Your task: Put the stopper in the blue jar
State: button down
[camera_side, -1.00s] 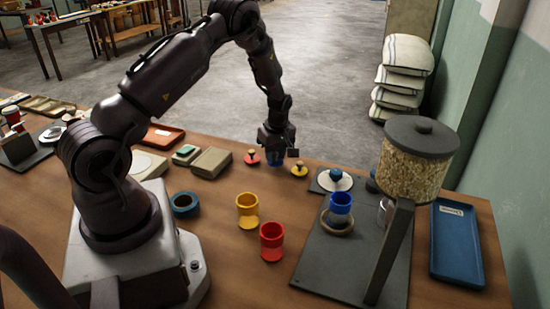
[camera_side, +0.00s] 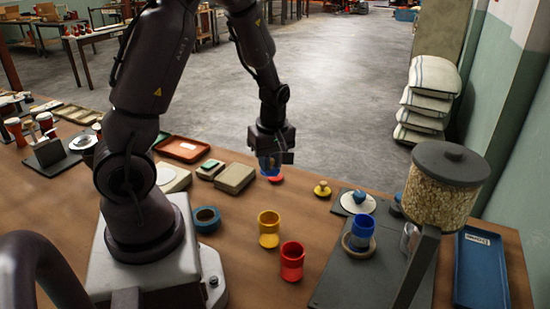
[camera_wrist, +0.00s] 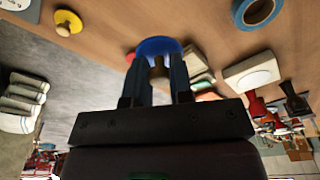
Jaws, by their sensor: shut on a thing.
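My gripper (camera_side: 270,155) is shut on the blue stopper (camera_side: 268,165), holding it above the table at the back. In the wrist view, my fingers (camera_wrist: 158,75) grip the stopper's brass-coloured knob, with its blue disc (camera_wrist: 158,46) beyond them. The blue jar (camera_side: 362,225) stands upright, open at the top, in a round tan ring (camera_side: 358,250) on a dark grey board (camera_side: 345,280) at the right, apart from my gripper. The jar is not identifiable in the wrist view.
A red stopper (camera_side: 276,178) and a yellow stopper (camera_side: 322,188) lie on the table. A yellow jar (camera_side: 268,230) and a red jar (camera_side: 291,260) stand left of the board. A tall grain hopper (camera_side: 442,195) rises right of the blue jar. A blue tray (camera_side: 481,270) lies far right.

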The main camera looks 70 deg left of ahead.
jog(key=w+d+r+m+t, duration=0.1)
jog(key=w+d+r+m, duration=0.2)
jog(key=w+d+m, duration=1.05)
jog(key=w+d+f+n, duration=0.2)
jog(key=d+f+n, duration=0.1)
jog(key=f, duration=0.3)
jog(key=shift+d+f, duration=0.3)
jog(key=shift+d, duration=0.4)
jog(key=shift+w+f, duration=0.1)
jog(key=shift+f, duration=0.05)
dwell(1.0)
jog(key=shift+c, duration=2.3)
grip_release()
notch_tip(320, 180, up, 7)
